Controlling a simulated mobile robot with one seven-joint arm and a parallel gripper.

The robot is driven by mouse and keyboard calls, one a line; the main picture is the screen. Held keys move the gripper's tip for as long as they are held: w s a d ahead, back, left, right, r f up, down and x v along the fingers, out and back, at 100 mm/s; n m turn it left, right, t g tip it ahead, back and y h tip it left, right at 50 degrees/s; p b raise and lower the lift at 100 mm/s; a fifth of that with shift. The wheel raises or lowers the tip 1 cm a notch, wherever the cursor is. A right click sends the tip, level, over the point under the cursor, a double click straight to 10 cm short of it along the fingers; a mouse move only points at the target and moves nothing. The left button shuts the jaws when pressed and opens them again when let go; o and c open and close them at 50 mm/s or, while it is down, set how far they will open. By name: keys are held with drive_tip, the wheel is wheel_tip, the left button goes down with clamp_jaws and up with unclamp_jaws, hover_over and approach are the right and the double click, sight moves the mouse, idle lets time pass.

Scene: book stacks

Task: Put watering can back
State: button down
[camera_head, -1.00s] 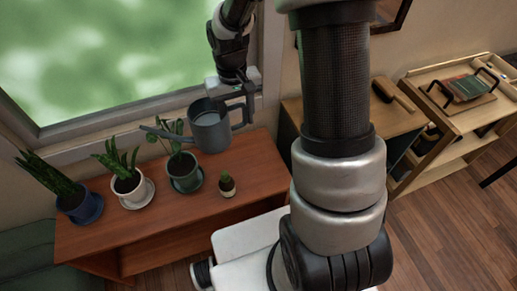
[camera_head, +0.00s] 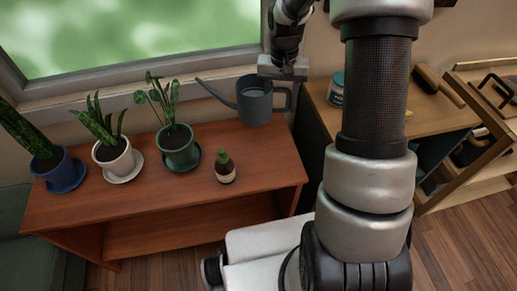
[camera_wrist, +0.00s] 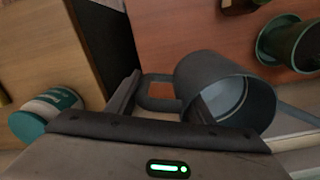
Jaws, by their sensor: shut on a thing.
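The dark grey watering can (camera_head: 254,107) is at the back right of the reddish-brown wooden table (camera_head: 190,215), by the window wall. Its spout points left and its handle right. My gripper (camera_head: 284,78) is above the handle, shut on it. In the wrist view the can (camera_wrist: 222,92) shows its open top, and its handle runs between the fingers of my gripper (camera_wrist: 160,108). I cannot tell whether the can's base touches the table.
A potted plant in a green pot (camera_head: 178,148), one in a white pot (camera_head: 114,160), one in a blue pot (camera_head: 62,172) and a small cactus (camera_head: 225,168) stand on the table. A teal-and-white jar (camera_head: 336,90) sits on the cabinet at right. The table's right front is clear.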

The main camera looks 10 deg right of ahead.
drive_tip(key=shift+m, duration=0.4)
drive_tip(key=f+b, duration=0.1)
drive_tip(key=f, duration=0.3)
drive_tip(key=d+f+b, duration=0.1)
drive_tip(key=f+b, duration=0.1)
drive_tip(key=f, duration=0.2)
drive_tip(key=w+f+b, duration=0.1)
drive_tip(key=f, duration=0.4)
drive_tip(key=shift+d, duration=0.15)
drive_tip(key=shift+f+b, duration=0.15)
drive_tip(key=shift+b, duration=0.2)
drive_tip(key=c, duration=0.9)
unclamp_jaws()
